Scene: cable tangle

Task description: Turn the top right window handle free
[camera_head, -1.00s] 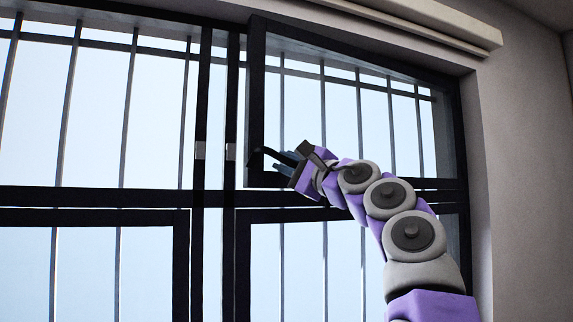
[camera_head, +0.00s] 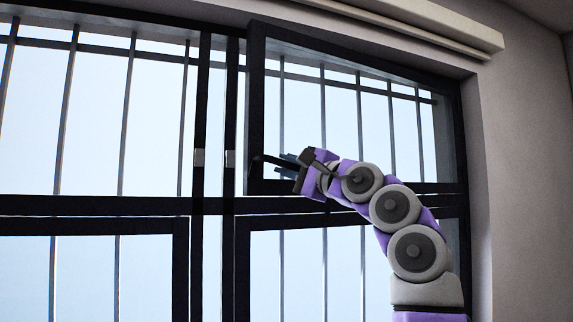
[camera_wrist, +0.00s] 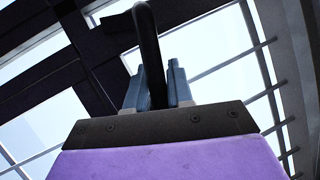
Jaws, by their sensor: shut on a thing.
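The top right window (camera_head: 256,110) has a dark frame, and its left side stands out from the fixed frame, so it looks ajar. Its black handle (camera_head: 270,159) sticks out from the lower left of that frame, roughly sideways. My gripper (camera_head: 287,165) is at the handle, coming from the right. In the wrist view the black handle (camera_wrist: 148,45) passes between the two blue-grey fingers of my gripper (camera_wrist: 160,85), which are shut on it. The handle's lower part is hidden by the gripper.
Vertical bars (camera_head: 323,110) stand behind the glass. A metal plate (camera_head: 230,158) sits on the central post left of the handle. The lower right window (camera_head: 243,270) is below. A wall (camera_head: 510,190) closes the right side, and a pale box (camera_head: 440,22) runs above.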

